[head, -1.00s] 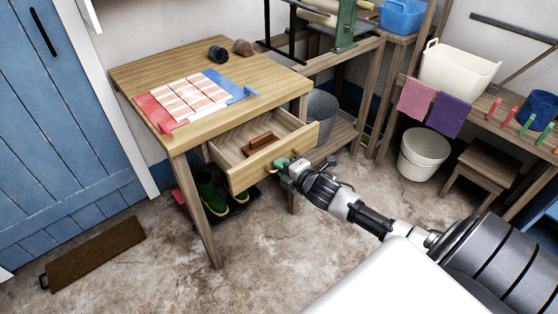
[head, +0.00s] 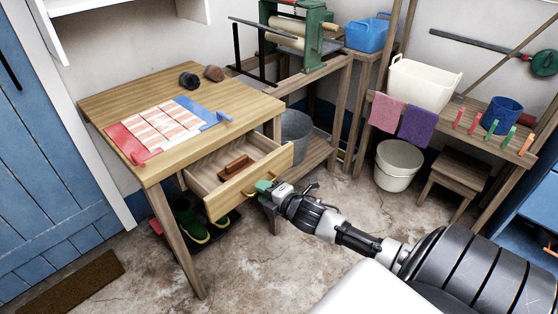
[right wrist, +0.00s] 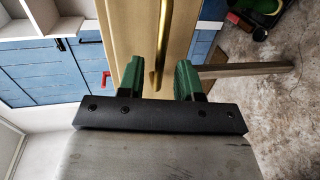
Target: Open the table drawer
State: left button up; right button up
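The wooden table (head: 150,166) has its drawer (head: 236,187) pulled well out, with a reddish-brown block-like object (head: 234,166) inside. My right gripper (head: 265,187) is at the drawer front, over part of the brass handle (head: 249,194). In the right wrist view, the green fingers of my right gripper (right wrist: 159,68) stand apart, one each side of the brass handle (right wrist: 163,40), with visible gaps. The wooden drawer front (right wrist: 120,30) lies behind the handle. My left gripper is not in view.
Green boots (head: 192,224) stand beneath the drawer. A grey bucket (head: 297,132) is behind the table's right side. A white bucket (head: 398,165) and a stool (head: 462,172) stand at the right. The floor before the drawer is mostly clear.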

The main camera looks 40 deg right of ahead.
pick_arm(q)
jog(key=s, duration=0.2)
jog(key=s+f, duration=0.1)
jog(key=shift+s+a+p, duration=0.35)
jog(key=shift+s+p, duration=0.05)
pick_arm(e)
jog(key=v, duration=0.8)
jog(key=shift+s, duration=0.4)
jog(key=shift+r, duration=0.15)
